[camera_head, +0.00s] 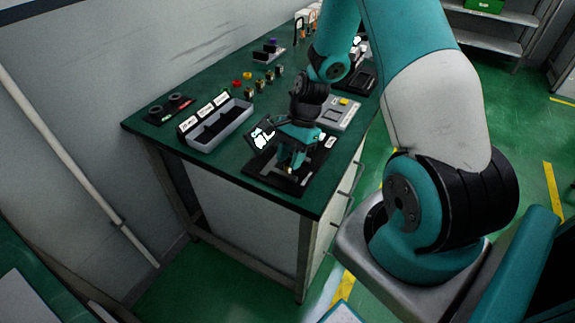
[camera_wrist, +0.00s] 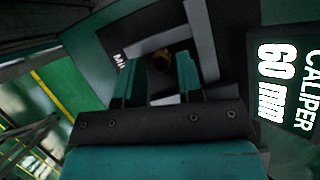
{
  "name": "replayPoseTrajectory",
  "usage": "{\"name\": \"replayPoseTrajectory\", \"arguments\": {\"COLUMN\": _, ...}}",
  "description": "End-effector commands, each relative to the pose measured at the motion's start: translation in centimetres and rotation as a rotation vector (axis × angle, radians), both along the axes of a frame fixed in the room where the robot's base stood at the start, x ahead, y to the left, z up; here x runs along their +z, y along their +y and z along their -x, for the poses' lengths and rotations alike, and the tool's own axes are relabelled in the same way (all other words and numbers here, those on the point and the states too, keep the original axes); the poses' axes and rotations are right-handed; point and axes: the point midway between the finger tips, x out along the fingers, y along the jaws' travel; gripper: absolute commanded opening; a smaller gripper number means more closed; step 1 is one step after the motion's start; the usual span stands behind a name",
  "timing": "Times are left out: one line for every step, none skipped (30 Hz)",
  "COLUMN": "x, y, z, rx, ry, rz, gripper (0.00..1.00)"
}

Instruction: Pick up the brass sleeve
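The brass sleeve (camera_wrist: 161,62) shows in the wrist view as a small, dim, brass-coloured round piece on a dark surface inside a grey-edged fixture (camera_wrist: 205,45). My gripper (camera_wrist: 156,72) is open, with its two teal fingers apart. The sleeve appears in the gap between the fingers, near the tips; I see no finger touching it. In the head view my gripper (camera_head: 291,162) points down over a black tray (camera_head: 262,178) at the table's near corner. There the gripper largely hides the sleeve.
A display reading "CALIPER 60 mm" (camera_wrist: 285,85) stands close beside the gripper. On the green table (camera_head: 205,80) are a grey divided bin (camera_head: 222,132), a black plate with dark rings (camera_head: 168,108), several small cylinders (camera_head: 260,85) and a grey panel (camera_head: 340,113). The near table edge is close.

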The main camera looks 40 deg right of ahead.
Motion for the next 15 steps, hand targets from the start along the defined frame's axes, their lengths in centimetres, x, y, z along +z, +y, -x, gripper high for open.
{"name": "replayPoseTrajectory", "arguments": {"x": -0.61, "y": 0.29, "z": 0.06, "rx": 0.001, "ry": 0.002, "rz": -0.001, "gripper": 0.34}}
{"name": "replayPoseTrajectory", "arguments": {"x": -0.88, "y": 0.4, "z": 0.06, "rx": 0.001, "ry": 0.002, "rz": -0.001, "gripper": 0.34}}
{"name": "replayPoseTrajectory", "arguments": {"x": -1.19, "y": 0.51, "z": 0.07, "rx": 0.0, "ry": 0.001, "rz": 0.0, "gripper": 0.34}}
{"name": "replayPoseTrajectory", "arguments": {"x": -1.36, "y": 0.56, "z": 0.07, "rx": 0.0, "ry": 0.0, "rz": 0.001, "gripper": 0.34}}
{"name": "replayPoseTrajectory", "arguments": {"x": -1.48, "y": 0.59, "z": 0.07, "rx": 0.0, "ry": -0.001, "rz": 0.001, "gripper": 0.34}}
{"name": "replayPoseTrajectory", "arguments": {"x": -1.54, "y": 0.61, "z": 0.07, "rx": 0.0, "ry": -0.001, "rz": 0.002, "gripper": 0.34}}
{"name": "replayPoseTrajectory", "arguments": {"x": -1.57, "y": 0.61, "z": 0.06, "rx": -0.001, "ry": -0.002, "rz": 0.002, "gripper": 0.34}}
{"name": "replayPoseTrajectory", "arguments": {"x": -1.57, "y": 0.61, "z": 0.05, "rx": -0.001, "ry": -0.002, "rz": 0.002, "gripper": 0.34}}
{"name": "replayPoseTrajectory", "arguments": {"x": -1.56, "y": 0.6, "z": 0.04, "rx": -0.001, "ry": -0.002, "rz": 0.002, "gripper": 0.34}}
{"name": "replayPoseTrajectory", "arguments": {"x": -1.56, "y": 0.6, "z": 0.04, "rx": -0.001, "ry": -0.002, "rz": 0.002, "gripper": 0.34}}
{"name": "replayPoseTrajectory", "arguments": {"x": -1.55, "y": 0.6, "z": 0.04, "rx": -0.001, "ry": -0.002, "rz": 0.002, "gripper": 0.34}}
{"name": "replayPoseTrajectory", "arguments": {"x": -1.55, "y": 0.6, "z": 0.04, "rx": -0.001, "ry": -0.002, "rz": 0.002, "gripper": 0.27}}
{"name": "replayPoseTrajectory", "arguments": {"x": -1.54, "y": 0.59, "z": 0.04, "rx": -0.001, "ry": -0.002, "rz": 0.002, "gripper": 0.2}}
{"name": "replayPoseTrajectory", "arguments": {"x": -1.54, "y": 0.59, "z": 0.04, "rx": -0.001, "ry": -0.002, "rz": 0.002, "gripper": 0.13}}
{"name": "replayPoseTrajectory", "arguments": {"x": -1.54, "y": 0.59, "z": 0.04, "rx": -0.001, "ry": -0.002, "rz": 0.002, "gripper": 0.04}}
